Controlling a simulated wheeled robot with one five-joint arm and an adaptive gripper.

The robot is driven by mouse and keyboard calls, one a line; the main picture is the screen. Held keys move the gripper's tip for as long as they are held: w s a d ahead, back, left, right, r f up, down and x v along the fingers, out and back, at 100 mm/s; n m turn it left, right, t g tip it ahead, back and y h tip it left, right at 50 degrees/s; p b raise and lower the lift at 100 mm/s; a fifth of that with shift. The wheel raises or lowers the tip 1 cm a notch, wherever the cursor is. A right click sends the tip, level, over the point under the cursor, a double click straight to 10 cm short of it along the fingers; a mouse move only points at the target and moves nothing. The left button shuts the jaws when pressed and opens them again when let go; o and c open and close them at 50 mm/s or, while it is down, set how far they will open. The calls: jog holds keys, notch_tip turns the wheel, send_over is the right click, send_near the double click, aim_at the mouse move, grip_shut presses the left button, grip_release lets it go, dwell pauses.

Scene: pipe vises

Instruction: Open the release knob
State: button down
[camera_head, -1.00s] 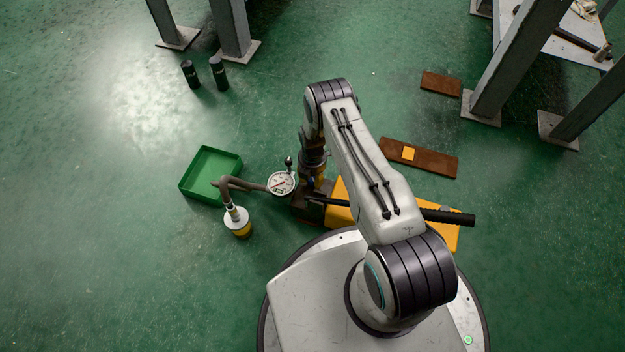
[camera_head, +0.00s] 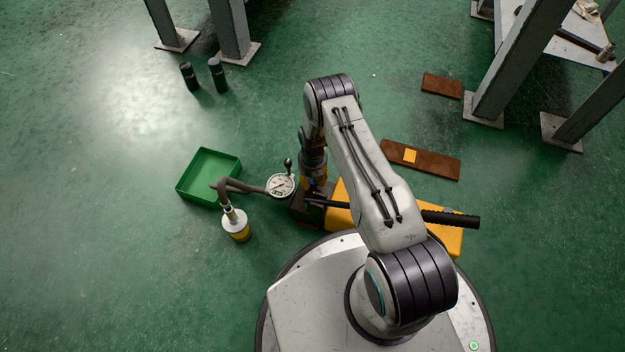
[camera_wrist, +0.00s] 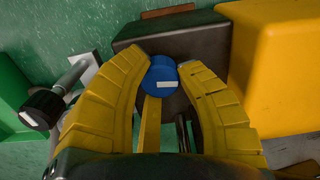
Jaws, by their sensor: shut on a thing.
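The release knob (camera_wrist: 161,76) is a round blue cap with a small white label, in the middle of the wrist view. My gripper (camera_wrist: 164,67) has its two ribbed yellow fingers on either side of the knob, shut on it. In the head view my gripper (camera_head: 314,182) points down over the pump beside the gauge (camera_head: 281,186). My wrist hides the knob there.
The yellow pump body (camera_head: 445,238) and its black handle (camera_head: 455,219) lie right of my gripper.

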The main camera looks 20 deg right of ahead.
dwell(0.4)
jog(key=c, duration=0.8)
grip_release()
notch_tip(320, 180, up, 12)
dwell(0.7)
